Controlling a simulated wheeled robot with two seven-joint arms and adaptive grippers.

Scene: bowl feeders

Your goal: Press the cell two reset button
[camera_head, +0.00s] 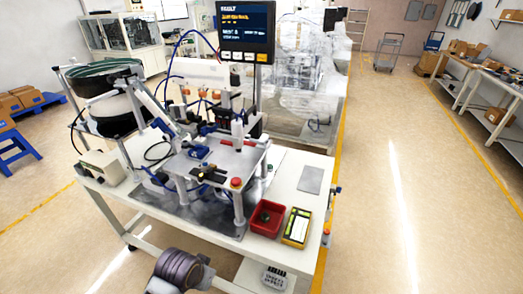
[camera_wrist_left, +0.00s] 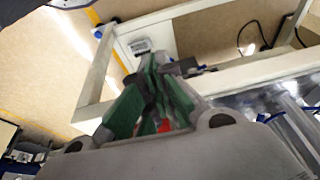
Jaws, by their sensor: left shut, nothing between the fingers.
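The bowl feeder cell stands on a white bench (camera_head: 300,258), with a grey bowl feeder (camera_head: 110,100) at its left. A dark screen (camera_head: 247,22) above it shows a fault message, with a row of small pale buttons (camera_head: 237,56) along its lower edge. A red round button (camera_head: 236,183) sits at the front right corner of the raised plate. I cannot read which button is the cell two reset. My left gripper (camera_wrist_left: 158,68) shows in the left wrist view, its green-padded fingers shut and empty. A red patch shows behind the fingers. My right gripper is not in view.
A red bin (camera_head: 267,219) and a yellow handheld device (camera_head: 297,227) stand on the bench's right front. A flat grey plate (camera_head: 312,179) lies behind them. The floor aisle right of the bench is clear.

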